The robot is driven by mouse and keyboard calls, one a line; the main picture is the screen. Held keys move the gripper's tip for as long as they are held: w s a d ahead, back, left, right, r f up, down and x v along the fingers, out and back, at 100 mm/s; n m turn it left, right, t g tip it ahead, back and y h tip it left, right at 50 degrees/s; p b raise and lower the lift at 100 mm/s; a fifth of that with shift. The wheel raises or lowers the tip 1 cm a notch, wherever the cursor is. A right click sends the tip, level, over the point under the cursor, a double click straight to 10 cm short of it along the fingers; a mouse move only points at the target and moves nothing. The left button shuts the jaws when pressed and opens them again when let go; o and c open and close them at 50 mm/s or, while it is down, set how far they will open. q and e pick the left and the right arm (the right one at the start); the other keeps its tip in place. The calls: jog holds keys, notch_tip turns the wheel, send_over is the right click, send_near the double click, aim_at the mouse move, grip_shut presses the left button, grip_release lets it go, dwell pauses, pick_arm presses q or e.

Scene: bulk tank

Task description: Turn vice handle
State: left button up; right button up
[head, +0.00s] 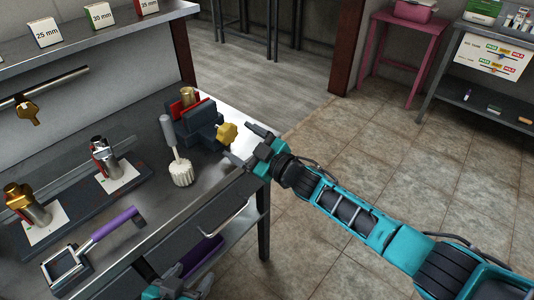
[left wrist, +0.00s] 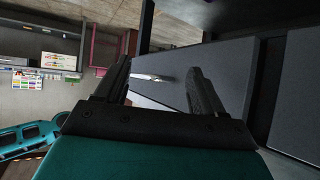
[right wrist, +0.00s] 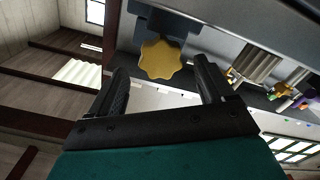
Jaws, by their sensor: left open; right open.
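The dark blue-grey vice (head: 196,124) stands on the bench near its right end, with a brass piece between its red-lined jaws. Its handle is a yellow lobed knob (head: 227,132) on the side facing my right arm. My right gripper (head: 246,146) is open just off the knob. In the right wrist view, the knob (right wrist: 163,60) shows ahead between the open fingers (right wrist: 160,76), apparently not gripped. My left gripper (head: 188,276) is low at the bottom edge of the head view, beside the bench front. The left wrist view shows its fingers (left wrist: 158,72) open and empty.
A drawer handle (head: 223,217) sticks out from the bench front. The tiled floor at right is free.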

jog(key=v, duration=0.8)
